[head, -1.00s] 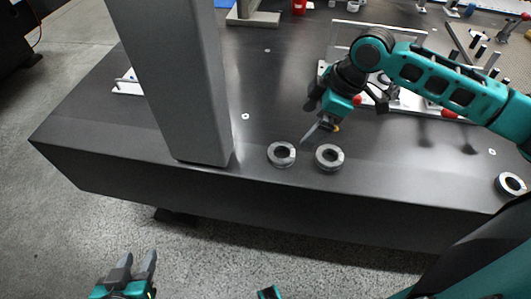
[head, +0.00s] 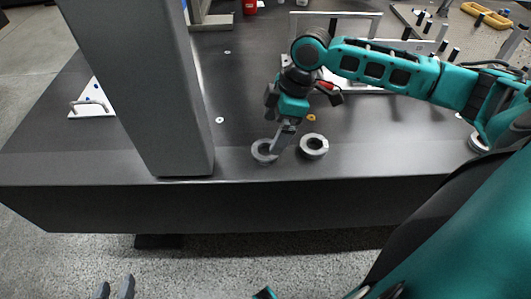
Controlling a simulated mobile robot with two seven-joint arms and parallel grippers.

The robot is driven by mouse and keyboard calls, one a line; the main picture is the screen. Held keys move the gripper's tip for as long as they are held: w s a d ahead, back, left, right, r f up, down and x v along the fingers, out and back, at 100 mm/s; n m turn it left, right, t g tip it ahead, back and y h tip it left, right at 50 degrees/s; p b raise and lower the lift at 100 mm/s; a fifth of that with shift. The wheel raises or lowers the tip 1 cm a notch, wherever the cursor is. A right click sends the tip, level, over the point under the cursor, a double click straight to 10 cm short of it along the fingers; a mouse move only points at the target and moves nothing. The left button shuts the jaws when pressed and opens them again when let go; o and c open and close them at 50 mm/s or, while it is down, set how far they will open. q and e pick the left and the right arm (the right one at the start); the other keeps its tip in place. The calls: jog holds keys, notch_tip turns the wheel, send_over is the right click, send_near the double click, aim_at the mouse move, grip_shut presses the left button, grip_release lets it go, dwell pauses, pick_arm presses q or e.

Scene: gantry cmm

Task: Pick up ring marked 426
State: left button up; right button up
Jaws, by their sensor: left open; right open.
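Two grey metal rings lie flat near the front edge of the dark table (head: 380,150): a left ring (head: 258,157) and a right ring (head: 314,153). A third ring (head: 477,146) sits at the far right, partly hidden by my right arm. I cannot read a number on any ring. My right gripper (head: 279,144) is open and points down, with its fingers over the right side of the left ring; I cannot tell whether they touch it. My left gripper (head: 116,289) is open and empty at the bottom left, below the table's front, cut off by the frame.
A thick grey column (head: 145,90) stands on the table left of the rings. A white plate with a handle (head: 92,106) lies further left. Behind my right arm are a white fixture frame (head: 335,15) and a pegged board. A red object (head: 250,7) stands at the back.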

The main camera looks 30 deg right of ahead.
aim_at(263, 154)
jog(key=shift+a+f, duration=0.2)
jog(key=shift+f, duration=0.3)
jog(key=b+x, duration=0.1)
jog(key=x, duration=0.4)
jog(key=shift+s+b, duration=0.15)
jog(key=shift+b, duration=0.25)
jog(key=shift+r, duration=0.15)
jog(key=c, duration=1.4)
